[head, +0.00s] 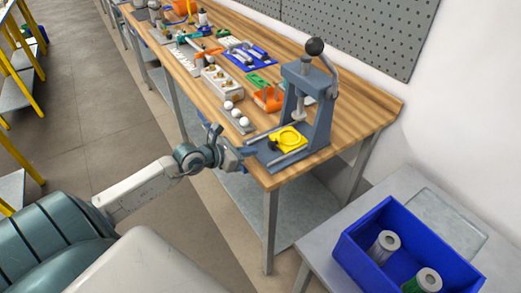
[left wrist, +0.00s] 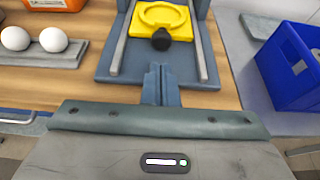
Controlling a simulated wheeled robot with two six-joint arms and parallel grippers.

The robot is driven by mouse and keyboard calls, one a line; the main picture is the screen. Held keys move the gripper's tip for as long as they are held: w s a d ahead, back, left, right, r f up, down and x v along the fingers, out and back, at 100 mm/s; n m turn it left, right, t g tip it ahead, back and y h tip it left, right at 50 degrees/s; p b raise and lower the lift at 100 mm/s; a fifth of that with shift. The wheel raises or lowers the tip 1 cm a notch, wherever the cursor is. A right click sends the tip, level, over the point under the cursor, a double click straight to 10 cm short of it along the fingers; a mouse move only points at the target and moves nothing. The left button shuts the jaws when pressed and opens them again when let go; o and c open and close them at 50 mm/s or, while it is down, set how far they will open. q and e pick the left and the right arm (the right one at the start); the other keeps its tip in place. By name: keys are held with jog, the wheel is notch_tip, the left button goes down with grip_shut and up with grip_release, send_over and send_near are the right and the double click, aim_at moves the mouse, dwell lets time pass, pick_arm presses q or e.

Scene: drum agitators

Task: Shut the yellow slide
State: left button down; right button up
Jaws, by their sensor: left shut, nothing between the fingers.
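The yellow slide (head: 287,138) lies between two light rails on the base of a grey-blue hand press (head: 318,125), at the near end of the wooden bench. It has a round ring recess and sits out in front of the press frame. In the left wrist view the yellow slide (left wrist: 178,31) shows a black knob (left wrist: 161,40) at its near edge. My left gripper (head: 248,153) is shut and empty at the front of the press base. In the left wrist view its fingertips (left wrist: 157,72) point at the knob, a little short of it. My right gripper is not in view.
A holder with white balls (head: 236,116) stands left of the press. An orange tray (head: 268,98) and other fixtures lie farther along the bench. A blue bin (head: 350,257) with cylinders stands on a grey table at right. The press lever has a black ball (head: 315,46).

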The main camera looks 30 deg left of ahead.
aim_at(270, 142)
pick_arm(q)
jog(key=w, duration=0.1)
jog(key=w+d, duration=0.1)
jog(key=w+p, duration=0.1)
jog(key=shift+w+d+f, duration=0.2)
jog(key=shift+w+d, duration=0.15)
jog(key=shift+w, duration=0.2)
jog(key=w, duration=0.1)
jog(key=w+d+b, duration=0.1)
jog(key=w, duration=0.1)
jog(key=shift+w+d+f, duration=0.1)
jog(key=shift+d, duration=0.1)
jog(key=shift+w, duration=0.15)
jog(key=shift+r, duration=0.2)
